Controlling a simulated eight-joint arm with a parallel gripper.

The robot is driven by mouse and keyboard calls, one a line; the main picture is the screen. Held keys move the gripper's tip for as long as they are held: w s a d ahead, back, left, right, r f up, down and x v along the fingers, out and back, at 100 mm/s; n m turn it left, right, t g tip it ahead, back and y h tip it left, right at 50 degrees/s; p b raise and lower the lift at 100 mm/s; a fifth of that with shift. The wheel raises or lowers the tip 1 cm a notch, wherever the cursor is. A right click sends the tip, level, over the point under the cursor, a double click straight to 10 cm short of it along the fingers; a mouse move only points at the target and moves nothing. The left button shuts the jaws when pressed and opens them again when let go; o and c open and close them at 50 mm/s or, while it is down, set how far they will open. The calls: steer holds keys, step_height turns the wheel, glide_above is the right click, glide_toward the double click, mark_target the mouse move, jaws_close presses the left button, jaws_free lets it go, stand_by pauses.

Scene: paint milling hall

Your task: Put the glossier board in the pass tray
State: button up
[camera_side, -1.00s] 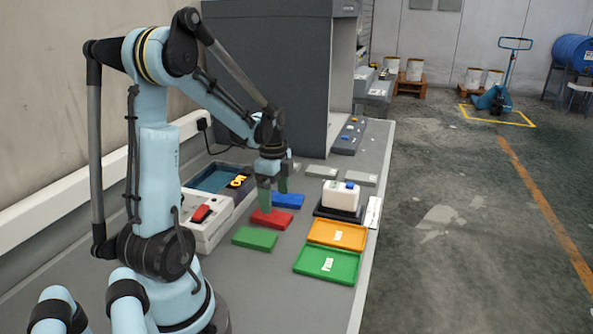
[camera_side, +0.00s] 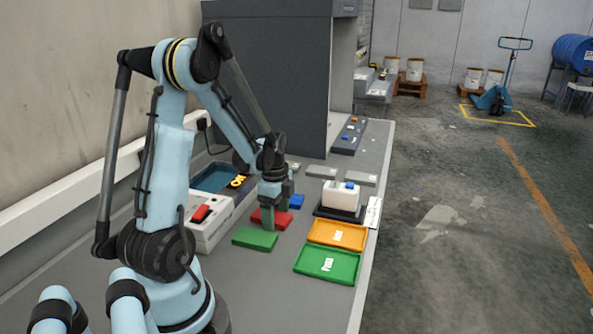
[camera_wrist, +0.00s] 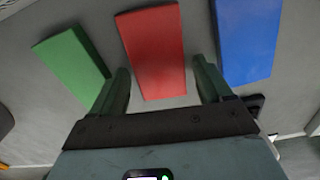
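Three flat boards lie on the bench: a green board (camera_side: 255,239), a red board (camera_side: 283,221) and a blue board (camera_side: 297,202). They also show in the wrist view, green (camera_wrist: 72,68) at left, red (camera_wrist: 155,55) in the middle and blue (camera_wrist: 247,40) at right. I cannot tell which is glossier. My gripper (camera_wrist: 163,80) is open, with a finger on each side of the red board's near end. In the side view it is low at the red board; contact is unclear. The green pass tray (camera_side: 312,277) lies empty at the front right.
An empty orange tray (camera_side: 318,241) adjoins the pass tray. A white block with a blue part (camera_side: 340,198) sits on a dark base behind it. A white box with a red switch (camera_side: 206,228) stands left of the boards. Two grey slabs lie farther back.

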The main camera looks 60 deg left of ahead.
mark_target(276, 216)
steer(key=c, duration=1)
steer(key=shift+r, duration=0.15)
steer(key=shift+r, duration=0.6)
step_height(276, 216, up, 3)
steer(key=shift+f, duration=0.1)
steer(key=w+d+r+n, duration=0.3)
steer(key=d+r+n, duration=0.3)
steer(key=d, duration=0.6)
steer(key=w+d+r+n, duration=0.35)
steer(key=d+r, duration=0.45)
steer(key=d, duration=0.3)
steer(key=s+a+f+m, duration=0.1)
steer(key=a+f+m, duration=0.1)
steer(key=a+m, duration=0.1)
steer(key=s+a+f+m, duration=0.2)
steer(key=a+f+m, duration=0.1)
steer(key=a, duration=0.1)
steer(key=s+a+f+m, duration=0.1)
steer(key=a+f+m, duration=0.1)
steer(key=a+m, duration=0.1)
steer(key=shift+s+a+f+m, duration=0.15)
steer(key=shift+s+a+m, duration=0.1)
steer(key=shift+a, duration=0.55)
